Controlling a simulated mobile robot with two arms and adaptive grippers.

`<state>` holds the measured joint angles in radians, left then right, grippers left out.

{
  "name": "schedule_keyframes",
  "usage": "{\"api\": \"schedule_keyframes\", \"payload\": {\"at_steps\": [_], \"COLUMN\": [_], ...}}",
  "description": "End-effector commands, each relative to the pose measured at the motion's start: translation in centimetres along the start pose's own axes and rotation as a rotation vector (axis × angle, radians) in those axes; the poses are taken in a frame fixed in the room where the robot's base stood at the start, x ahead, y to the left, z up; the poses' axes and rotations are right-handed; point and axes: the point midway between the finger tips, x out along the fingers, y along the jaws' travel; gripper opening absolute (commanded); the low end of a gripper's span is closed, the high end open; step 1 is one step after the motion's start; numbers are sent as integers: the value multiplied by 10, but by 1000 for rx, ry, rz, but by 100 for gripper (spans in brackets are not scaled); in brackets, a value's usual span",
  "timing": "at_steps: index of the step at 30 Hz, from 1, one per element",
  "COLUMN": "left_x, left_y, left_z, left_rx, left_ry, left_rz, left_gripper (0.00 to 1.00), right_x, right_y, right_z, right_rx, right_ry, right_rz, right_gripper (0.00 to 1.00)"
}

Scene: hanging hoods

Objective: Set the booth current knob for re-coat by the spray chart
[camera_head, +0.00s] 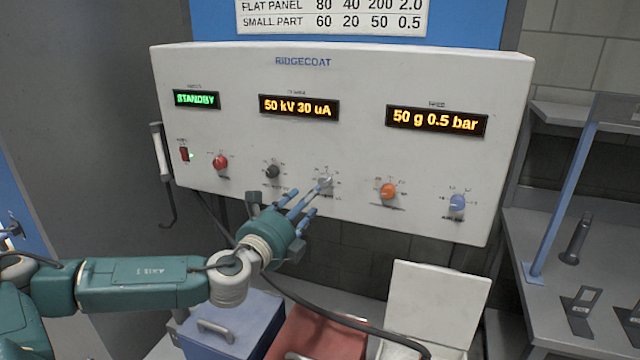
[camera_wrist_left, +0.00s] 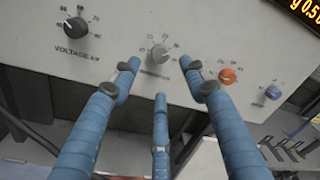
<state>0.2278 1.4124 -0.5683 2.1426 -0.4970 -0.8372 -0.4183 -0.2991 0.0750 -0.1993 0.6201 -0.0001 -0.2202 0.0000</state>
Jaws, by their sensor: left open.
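The grey current knob (camera_head: 325,183) is on the white RIDGECOAT panel (camera_head: 230,130), right of the black voltage knob (camera_head: 272,171). The display (camera_head: 299,107) above reads 50 kV 30 uA. The spray chart (camera_head: 330,14) is cut off at the top; only its flat panel and small part rows show. My left gripper (camera_head: 305,197) is open in front of the grey knob. In the left wrist view its blue fingers are spread, with the grey knob (camera_wrist_left: 159,56) just beyond and between the upper tips; contact cannot be told. My right gripper is not in view.
A red knob (camera_head: 220,162), an orange knob (camera_head: 387,191) and a blue knob (camera_head: 457,202) share the panel, with a red switch (camera_head: 184,154) at left. Other displays read STANDBY and 50 g 0.5 bar. A blue box (camera_head: 230,325) stands below; a grey shelf (camera_head: 570,240) is right.

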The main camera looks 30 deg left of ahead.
Motion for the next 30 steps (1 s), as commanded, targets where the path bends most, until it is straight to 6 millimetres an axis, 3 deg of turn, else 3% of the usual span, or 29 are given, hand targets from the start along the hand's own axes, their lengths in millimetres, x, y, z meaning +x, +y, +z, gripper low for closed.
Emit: {"api": "schedule_keyframes", "payload": {"at_steps": [3, 12, 25, 30], "left_x": [25, 73, 83, 83], "left_y": [-5, -2, 0, 0], "left_z": [4, 2, -1, -1], "left_rx": [-10, -5, -2, -2], "left_ry": [-4, -1, 1, 1], "left_rz": [0, 1, 1, 1], "left_gripper": [44, 44, 44, 12], "right_x": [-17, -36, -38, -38], "right_y": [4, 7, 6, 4], "right_z": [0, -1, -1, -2], "right_rx": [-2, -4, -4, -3], "right_ry": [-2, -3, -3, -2], "right_rz": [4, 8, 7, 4], "right_gripper": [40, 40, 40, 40]}}
